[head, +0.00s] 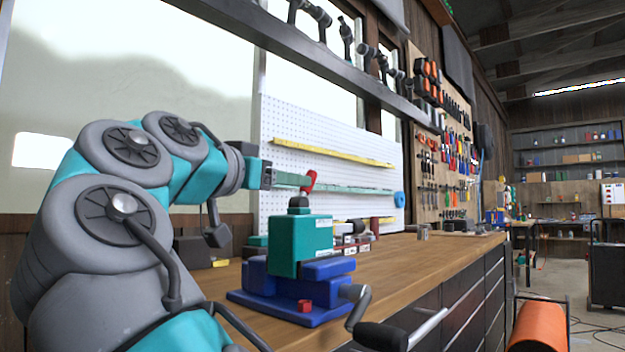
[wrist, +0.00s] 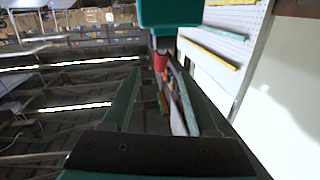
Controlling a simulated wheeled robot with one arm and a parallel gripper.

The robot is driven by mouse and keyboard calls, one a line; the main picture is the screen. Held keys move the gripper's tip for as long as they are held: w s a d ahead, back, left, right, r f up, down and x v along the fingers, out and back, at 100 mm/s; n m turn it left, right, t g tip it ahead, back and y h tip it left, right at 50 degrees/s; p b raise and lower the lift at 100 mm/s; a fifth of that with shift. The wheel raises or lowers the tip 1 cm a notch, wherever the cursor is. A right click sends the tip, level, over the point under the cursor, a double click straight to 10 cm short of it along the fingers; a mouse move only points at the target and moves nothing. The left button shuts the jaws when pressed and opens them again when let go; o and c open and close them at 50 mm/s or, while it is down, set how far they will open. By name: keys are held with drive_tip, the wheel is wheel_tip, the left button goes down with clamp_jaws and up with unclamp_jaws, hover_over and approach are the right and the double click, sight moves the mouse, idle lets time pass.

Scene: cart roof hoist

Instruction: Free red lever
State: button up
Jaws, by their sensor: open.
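The red lever (head: 310,181) stands above the black knob (head: 298,203) on top of a teal block (head: 300,245). The block sits on a blue vise (head: 318,275) with a crank handle at its right. My gripper (head: 300,181) reaches in from the left, with its fingers level with the lever. The wrist view is upside down: the red lever (wrist: 160,61) shows between the fingertips of my open gripper (wrist: 154,68), nearer the right finger. The teal block (wrist: 170,14) is at the top edge. I cannot tell whether a finger touches the lever.
A wooden workbench (head: 430,258) carries the vise. Behind it is a white pegboard (head: 345,155) with yellow and green strips. A dark overhead shelf (head: 310,68) holds several tools. A small red part (head: 305,305) sits low on the vise. Open floor lies at the right, beside an orange cylinder (head: 540,328).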

sight(306, 190)
drive_tip(key=x, duration=0.8)
drive_tip(key=shift+a+f, duration=0.1)
drive_tip(key=shift+a, duration=0.05)
clamp_jaws()
idle(0.3)
